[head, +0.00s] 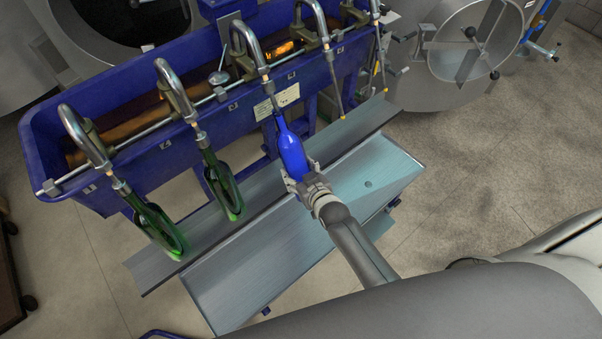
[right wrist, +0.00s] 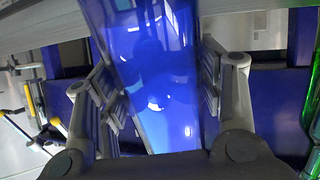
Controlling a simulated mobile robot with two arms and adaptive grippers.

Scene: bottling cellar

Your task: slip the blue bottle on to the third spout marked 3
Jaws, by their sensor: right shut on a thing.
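The blue bottle (head: 291,152) stands tilted with its neck toward the third spout (head: 262,68) from the left. The neck top meets the spout's lower end; I cannot tell whether the tube is inside the mouth. My right gripper (head: 306,184) is shut on the lower part of the blue bottle. In the right wrist view the blue bottle (right wrist: 155,75) fills the space between both fingers of the right gripper (right wrist: 158,95). The number on the spout is too small to read. My left gripper is out of view.
Green bottles hang on the first (head: 158,228) and second (head: 226,190) spouts. Spouts further right are without bottles. The blue trough (head: 150,163) lies behind. A grey metal rail (head: 185,250) and a sloping metal tray (head: 330,205) lie below the bottles. A steel tank (head: 455,60) stands back right.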

